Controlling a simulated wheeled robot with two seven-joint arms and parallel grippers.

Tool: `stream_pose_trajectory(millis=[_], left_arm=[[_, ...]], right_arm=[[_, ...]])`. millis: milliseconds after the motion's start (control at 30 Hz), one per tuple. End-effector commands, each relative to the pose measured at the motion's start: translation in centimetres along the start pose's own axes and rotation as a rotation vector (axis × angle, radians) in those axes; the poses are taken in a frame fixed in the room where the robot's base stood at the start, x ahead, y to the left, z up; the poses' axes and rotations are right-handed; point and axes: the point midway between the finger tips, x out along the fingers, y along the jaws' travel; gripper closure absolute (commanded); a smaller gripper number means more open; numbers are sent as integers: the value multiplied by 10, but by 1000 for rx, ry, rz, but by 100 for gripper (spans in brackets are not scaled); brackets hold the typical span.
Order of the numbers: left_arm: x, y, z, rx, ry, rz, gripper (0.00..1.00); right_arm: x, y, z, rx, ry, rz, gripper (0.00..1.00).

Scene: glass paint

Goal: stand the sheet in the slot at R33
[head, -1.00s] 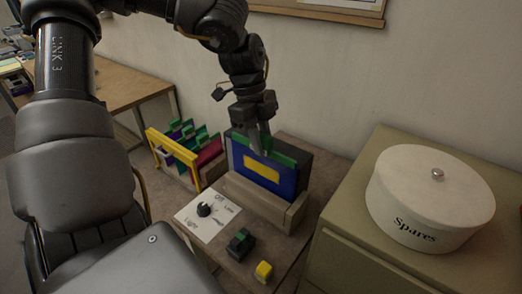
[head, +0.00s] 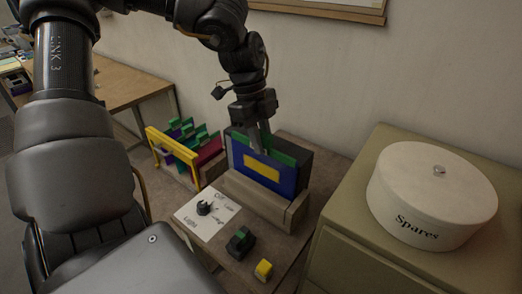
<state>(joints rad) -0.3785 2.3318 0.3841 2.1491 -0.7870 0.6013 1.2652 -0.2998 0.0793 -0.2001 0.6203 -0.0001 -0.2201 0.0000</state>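A blue sheet (head: 258,183) with a yellow rectangle and a green top edge stands upright in a beige block-like holder (head: 245,198), in front of a dark panel (head: 298,158). My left gripper (head: 258,148) is at the green top edge of the sheet; its fingers are too small and dark to tell whether they grip it. A yellow-framed rack (head: 171,158) to the left holds several coloured sheets with green tops. No R33 label can be read. My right gripper is not in view.
A white card with a dial (head: 204,208) lies before the holder, near a dark block with a green part (head: 240,242) and a small yellow block (head: 263,269). A white round "Spares" tin (head: 430,195) stands on the cabinet (head: 345,225) at right.

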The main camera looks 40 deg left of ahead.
Motion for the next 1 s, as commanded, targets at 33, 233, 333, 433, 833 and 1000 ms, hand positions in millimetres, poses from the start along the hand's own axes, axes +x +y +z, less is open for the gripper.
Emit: stream_pose_trajectory(millis=[33,233,333,433,833,1000], left_arm=[[0,0,0,1,0,0,72],[0,0,0,0,0,0,56],[0,0,0,0,0,0,56],[0,0,0,0,0,0,56],[-26,0,-7,0,0,-1,56],[-41,0,-10,0,0,0,56]], right_arm=[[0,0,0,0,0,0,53],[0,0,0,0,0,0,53],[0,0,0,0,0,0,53],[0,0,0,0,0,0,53],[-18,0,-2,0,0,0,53],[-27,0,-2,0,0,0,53]])
